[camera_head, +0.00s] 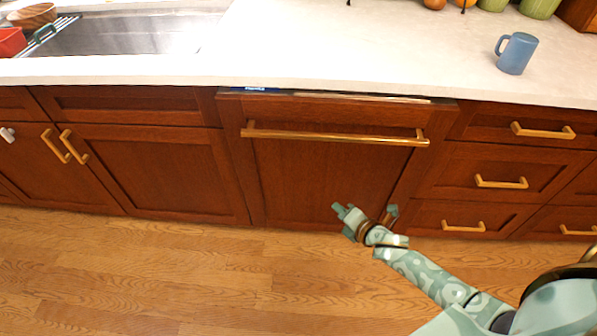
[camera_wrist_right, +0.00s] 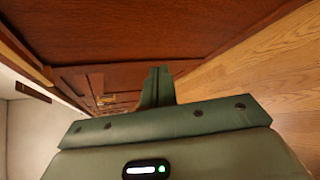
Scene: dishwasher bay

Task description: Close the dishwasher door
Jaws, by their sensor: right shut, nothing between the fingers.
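The dishwasher door (camera_head: 325,175) is a brown wood panel with a long brass bar handle (camera_head: 335,136) across its upper part. It stands upright under the counter and looks slightly proud of the cabinets beside it. A thin strip of its top edge shows below the countertop. My right gripper (camera_head: 341,209) is low in front of the door's lower right part, shut and empty. In the right wrist view its shut fingers (camera_wrist_right: 158,84) show near the brown wood fronts. I cannot tell whether they touch the door. My left gripper is not in view.
Cabinets with brass handles (camera_head: 60,145) flank the door at left, and drawers (camera_head: 500,181) at right. The pale countertop (camera_head: 330,45) holds a blue mug (camera_head: 516,53) and a sink (camera_head: 130,36). The wood floor (camera_head: 180,275) in front is clear.

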